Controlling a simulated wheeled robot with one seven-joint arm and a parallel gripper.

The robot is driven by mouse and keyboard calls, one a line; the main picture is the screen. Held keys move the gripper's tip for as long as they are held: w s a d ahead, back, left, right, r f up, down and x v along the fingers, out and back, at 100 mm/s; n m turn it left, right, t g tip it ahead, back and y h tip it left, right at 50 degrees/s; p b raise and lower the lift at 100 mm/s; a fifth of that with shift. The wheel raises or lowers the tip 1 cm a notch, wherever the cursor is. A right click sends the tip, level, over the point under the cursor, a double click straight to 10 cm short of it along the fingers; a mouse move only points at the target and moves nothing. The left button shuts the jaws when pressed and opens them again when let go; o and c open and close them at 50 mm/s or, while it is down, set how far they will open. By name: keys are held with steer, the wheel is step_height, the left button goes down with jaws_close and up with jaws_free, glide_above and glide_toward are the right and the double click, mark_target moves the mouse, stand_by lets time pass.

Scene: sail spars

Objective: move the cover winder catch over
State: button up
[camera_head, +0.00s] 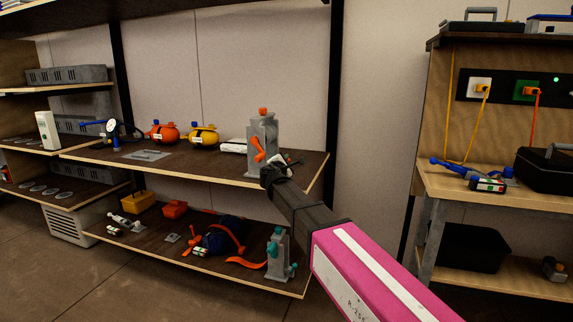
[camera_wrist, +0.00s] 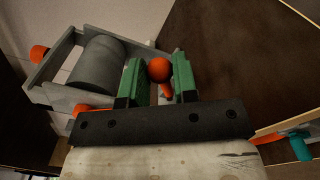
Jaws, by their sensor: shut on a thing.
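The grey winder (camera_head: 263,131) with orange parts stands upright at the right end of the upper shelf. Its frame and grey drum (camera_wrist: 97,72) fill the left of the wrist view. An orange knob (camera_wrist: 39,53) shows at its far end. A small catch lever with an orange ball (camera_wrist: 159,69) sits between my green finger pads. My gripper (camera_wrist: 158,80) is shut on this catch. In the head view my gripper (camera_head: 282,168) is at the winder's lower right side, and the catch is hidden there.
A second grey winder with teal knobs (camera_head: 279,254) stands on the lower shelf. The upper shelf (camera_head: 200,162) also holds red and yellow round units (camera_head: 203,134) and a white stack (camera_head: 233,146). A dark upright post (camera_head: 334,100) stands close to the right.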

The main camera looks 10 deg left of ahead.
steer(key=shift+r, duration=0.1)
steer(key=shift+a+r, duration=0.9)
steer(key=shift+o, duration=0.6)
steer(key=shift+w+a+r, duration=0.1)
steer(key=shift+a+r, duration=0.2)
steer(key=shift+a, duration=0.3)
steer(key=shift+w+a+r, duration=0.1)
steer(key=shift+a+r, duration=0.15)
steer(key=shift+a, duration=0.3)
steer(key=o, duration=0.8)
steer(key=shift+s, duration=0.15)
